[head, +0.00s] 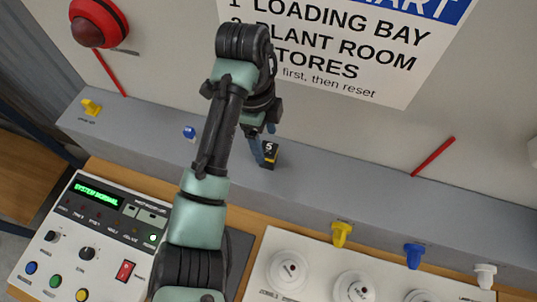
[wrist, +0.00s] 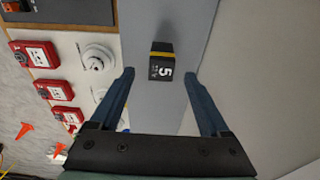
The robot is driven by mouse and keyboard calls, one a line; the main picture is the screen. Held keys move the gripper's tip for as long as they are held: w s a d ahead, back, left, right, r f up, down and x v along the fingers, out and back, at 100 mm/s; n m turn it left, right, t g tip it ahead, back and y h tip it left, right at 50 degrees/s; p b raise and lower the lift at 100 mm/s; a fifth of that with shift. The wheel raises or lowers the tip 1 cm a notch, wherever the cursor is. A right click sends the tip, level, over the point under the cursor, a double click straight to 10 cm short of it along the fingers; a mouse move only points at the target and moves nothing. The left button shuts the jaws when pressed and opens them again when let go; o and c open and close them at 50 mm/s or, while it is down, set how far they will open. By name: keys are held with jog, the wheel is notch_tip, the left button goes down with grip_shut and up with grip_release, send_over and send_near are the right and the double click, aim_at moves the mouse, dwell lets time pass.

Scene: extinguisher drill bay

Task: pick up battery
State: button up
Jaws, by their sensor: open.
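The battery (head: 269,154) is a small black block with a yellow band and a white "5", standing on the grey ledge (head: 330,181). In the wrist view the battery (wrist: 161,66) shows between the lines of the two blue fingers and slightly ahead of their tips. My gripper (head: 264,148) is open and empty, right at the battery in the head view, with one finger partly overlapping it on the left. In the wrist view my gripper (wrist: 159,73) has clear gaps on both sides of the battery. I cannot tell how high the fingertips are above the ledge.
A control panel (head: 90,240) with a green display stands at the lower left. A white board with round detectors (head: 289,272) is at the lower right. Yellow (head: 341,233), blue (head: 413,255) and white tags stand along the ledge's front. A wall with a sign (head: 340,45) rises behind.

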aim_at(267, 148)
notch_tip(267, 148, down, 2)
jog(key=shift+w+d+f+b, duration=0.1)
jog(key=shift+f+b, duration=0.15)
jog(key=shift+b, duration=0.15)
notch_tip(267, 148, down, 3)
jog(key=shift+d+r+b, duration=0.15)
jog(key=shift+r+b, duration=0.05)
jog(key=shift+b, duration=0.55)
jog(key=shift+f+p, duration=0.25)
jog(key=shift+p, duration=0.3)
jog(key=shift+f, duration=0.6)
jog(key=shift+r, duration=0.1)
grip_shut()
